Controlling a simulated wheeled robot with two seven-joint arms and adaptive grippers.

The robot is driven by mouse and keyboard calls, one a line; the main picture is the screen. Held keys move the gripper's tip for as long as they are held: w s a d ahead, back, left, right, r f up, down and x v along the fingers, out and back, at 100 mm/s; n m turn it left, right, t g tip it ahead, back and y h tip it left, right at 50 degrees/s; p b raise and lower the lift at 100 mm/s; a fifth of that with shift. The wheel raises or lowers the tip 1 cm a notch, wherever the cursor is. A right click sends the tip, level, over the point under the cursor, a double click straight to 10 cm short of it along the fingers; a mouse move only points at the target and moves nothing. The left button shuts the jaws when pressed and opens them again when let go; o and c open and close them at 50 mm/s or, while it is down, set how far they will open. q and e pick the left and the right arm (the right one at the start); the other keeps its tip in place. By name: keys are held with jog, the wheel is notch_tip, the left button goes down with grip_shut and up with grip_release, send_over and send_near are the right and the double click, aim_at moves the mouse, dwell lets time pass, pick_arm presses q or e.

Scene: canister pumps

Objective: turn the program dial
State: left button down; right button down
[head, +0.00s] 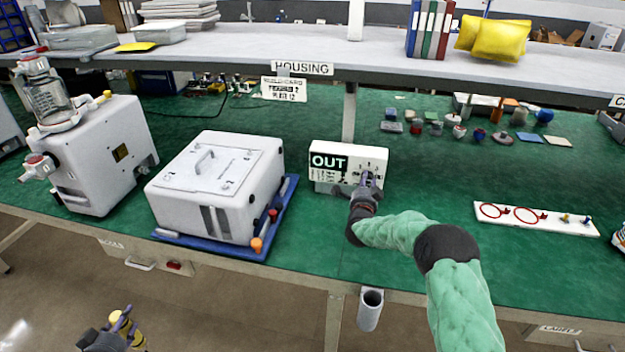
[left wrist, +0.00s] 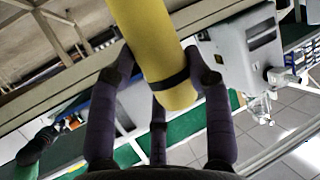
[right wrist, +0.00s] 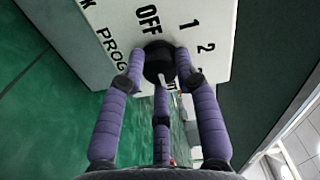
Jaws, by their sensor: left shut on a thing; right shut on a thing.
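The program box (head: 325,186) is a white block on the green bench, with a black "OUT" plate on its face. The black program dial (right wrist: 157,60) shows in the right wrist view, with "OFF", "1", "2" and "PROG" printed around it and a white mark on its lower side. My right gripper (head: 370,182) is at the box's right part, its fingers closed around the dial. In the head view the gripper hides most of the dial. My left gripper (head: 122,322) is low at the left, in front of the bench, shut on a yellow cylinder with a black band (left wrist: 158,50).
A white case (head: 215,185) on a blue tray stands left of the box, with a white pump unit (head: 95,160) farther left. A white strip with red circles (head: 535,218) lies at the right. A shelf (head: 400,62) runs above the bench. A grey tube (head: 370,309) hangs at the front edge.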

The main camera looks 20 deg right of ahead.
jog(key=shift+d+r, duration=0.1)
jog(key=shift+r, duration=0.05)
jog(key=c, duration=0.9)
grip_release()
jog(key=shift+s, duration=0.1)
jog(key=v, duration=1.2)
